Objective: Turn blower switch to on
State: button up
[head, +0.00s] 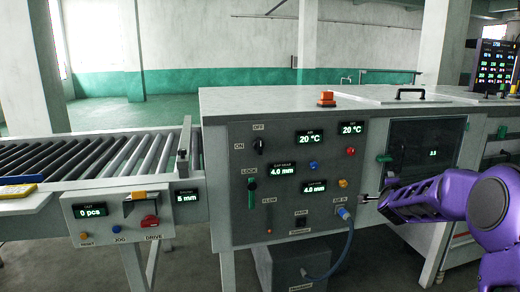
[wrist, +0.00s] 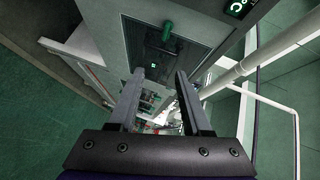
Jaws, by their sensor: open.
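A black rotary knob (head: 259,146) sits at the upper left of the grey control panel (head: 240,208) in the head view. It has OFF marked above it and ON to its left; its name is too small to read, and which mark it points to is hard to tell. My gripper (head: 368,198) is at the panel's right edge, right of and below the knob and apart from it. In the wrist view my gripper (wrist: 160,78) has its two fingers apart with nothing held between them. The knob does not show clearly there.
A blue hose (head: 347,240) plugs into the panel's lower right. A green lever (head: 252,184) and a red-orange button (head: 350,152) are on the panel. A roller conveyor (head: 100,160) stands left. A door with a green handle (head: 384,158) is right. Space before the panel's left half is clear.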

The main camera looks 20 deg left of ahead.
jog(key=s+r, duration=0.1)
jog(key=s, duration=0.5)
jog(key=shift+s+a, duration=0.2)
jog(key=shift+r, duration=0.1)
